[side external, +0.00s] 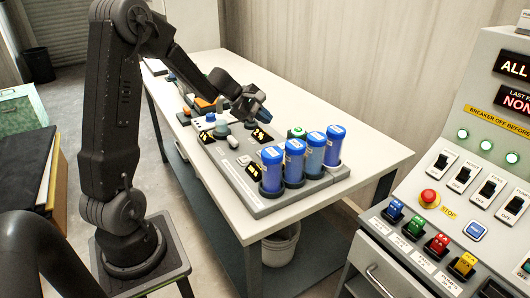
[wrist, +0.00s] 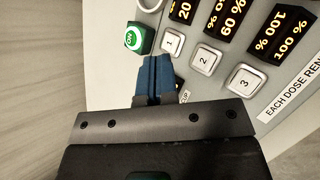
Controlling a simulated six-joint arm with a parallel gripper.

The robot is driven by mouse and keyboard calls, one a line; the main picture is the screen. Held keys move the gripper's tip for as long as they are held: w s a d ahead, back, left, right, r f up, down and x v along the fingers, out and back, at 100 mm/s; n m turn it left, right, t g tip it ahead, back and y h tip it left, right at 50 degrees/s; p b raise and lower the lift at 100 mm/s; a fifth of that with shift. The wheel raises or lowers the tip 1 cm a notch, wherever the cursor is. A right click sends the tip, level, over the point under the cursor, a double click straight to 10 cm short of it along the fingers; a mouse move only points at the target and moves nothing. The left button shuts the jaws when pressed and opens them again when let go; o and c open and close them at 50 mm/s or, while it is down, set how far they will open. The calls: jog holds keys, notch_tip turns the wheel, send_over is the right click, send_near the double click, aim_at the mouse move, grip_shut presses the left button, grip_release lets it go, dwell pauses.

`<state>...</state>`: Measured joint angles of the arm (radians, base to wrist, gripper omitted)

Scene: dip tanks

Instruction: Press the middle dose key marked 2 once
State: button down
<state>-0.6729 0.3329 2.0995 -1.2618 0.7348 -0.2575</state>
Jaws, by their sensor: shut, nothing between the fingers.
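The middle dose key marked 2 (wrist: 205,60) is a pale square key in the wrist view, between key 1 (wrist: 170,43) and key 3 (wrist: 246,80). My gripper (wrist: 155,64) is shut and empty, its blue fingertips close together. In the picture the tips lie just below key 1, to the left of key 2 and not over it. I cannot tell their height above the panel. In the side view my gripper (side external: 262,116) is over the device on the table; the keys are not clear there.
A green ON button (wrist: 135,38) is left of key 1. Percent displays (wrist: 233,20) stand above the keys. In the side view several blue-capped cylinders (side external: 295,160) stand at the device's near end. A switch console (side external: 450,190) is at the right.

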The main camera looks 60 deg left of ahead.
jog(key=shift+f, duration=4.35)
jog(key=shift+f, duration=0.4)
jog(key=shift+f, duration=0.55)
jog(key=shift+r, duration=0.95)
jog(key=shift+r, duration=0.1)
jog(key=shift+r, duration=2.45)
